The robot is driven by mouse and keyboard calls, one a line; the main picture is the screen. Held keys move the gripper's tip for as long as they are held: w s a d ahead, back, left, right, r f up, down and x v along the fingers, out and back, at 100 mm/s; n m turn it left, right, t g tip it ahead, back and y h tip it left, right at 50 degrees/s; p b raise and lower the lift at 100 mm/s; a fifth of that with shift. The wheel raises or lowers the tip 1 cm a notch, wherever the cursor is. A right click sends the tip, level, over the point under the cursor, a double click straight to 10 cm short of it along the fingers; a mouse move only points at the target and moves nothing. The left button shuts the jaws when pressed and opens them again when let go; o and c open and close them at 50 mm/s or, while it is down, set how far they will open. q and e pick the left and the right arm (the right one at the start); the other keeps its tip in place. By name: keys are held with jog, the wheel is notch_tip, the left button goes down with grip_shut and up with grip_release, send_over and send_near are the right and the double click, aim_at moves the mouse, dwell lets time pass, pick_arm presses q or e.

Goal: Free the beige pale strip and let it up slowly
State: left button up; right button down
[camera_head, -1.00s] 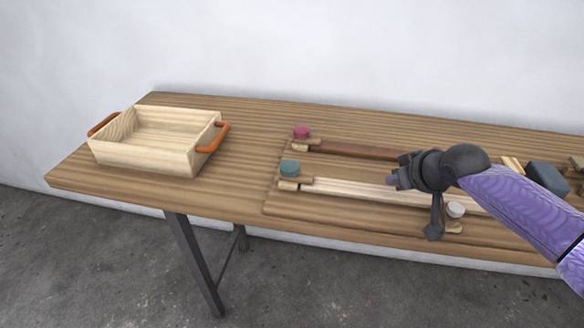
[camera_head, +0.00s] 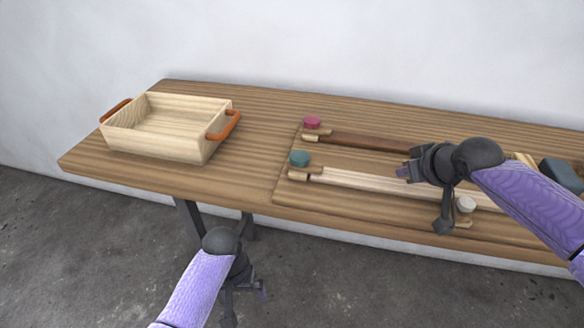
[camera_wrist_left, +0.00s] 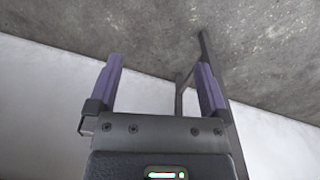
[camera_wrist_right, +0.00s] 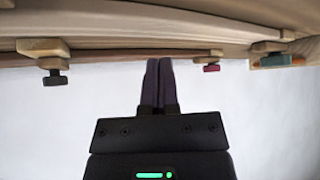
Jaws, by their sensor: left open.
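The beige pale strip (camera_head: 355,184) lies along the front of the wooden board, with its middle partly hidden behind my right arm. A teal-knobbed clamp (camera_head: 299,159) sits at its left end and a white-knobbed clamp (camera_head: 465,204) near its right part. My right gripper (camera_head: 404,172) is above the strip's middle; in the right wrist view its fingers (camera_wrist_right: 159,82) are together with nothing visible between them. My left gripper (camera_head: 248,291) hangs low in front of the table; in the left wrist view its fingers (camera_wrist_left: 160,85) are apart and empty.
A dark brown strip (camera_head: 370,145) with a red-knobbed clamp (camera_head: 312,123) lies behind the pale one. A wooden box (camera_head: 190,143) with orange handles stands on the table's left. A dark block (camera_head: 562,176) is at the right. Bare tabletop (camera_head: 258,140) lies between box and board.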

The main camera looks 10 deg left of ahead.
pick_arm(q)
jog(key=shift+t, duration=0.9)
jog(key=w+d+r, duration=0.1)
jog(key=w+r, duration=0.2)
jog(key=r, duration=0.3)
jog(key=w+d+r, duration=0.2)
jog(key=w+r, duration=0.2)
jog(key=r, duration=0.2)
jog(key=w+d+r, duration=0.1)
jog(key=w+r, duration=0.3)
jog(key=r, duration=0.2)
jog(key=shift+d+r, duration=0.25)
jog(key=shift+r, duration=0.1)
jog(key=t+y, duration=0.2)
jog(key=t, duration=0.1)
send_near(299, 156)
jog(key=v, duration=0.2)
jog(key=x, duration=1.1)
jog(key=shift+w+f, duration=0.1)
jog(key=shift+f, duration=0.2)
jog(key=c, duration=1.3)
pick_arm(e)
jog(key=shift+f, duration=0.75)
jog(key=shift+f, duration=0.1)
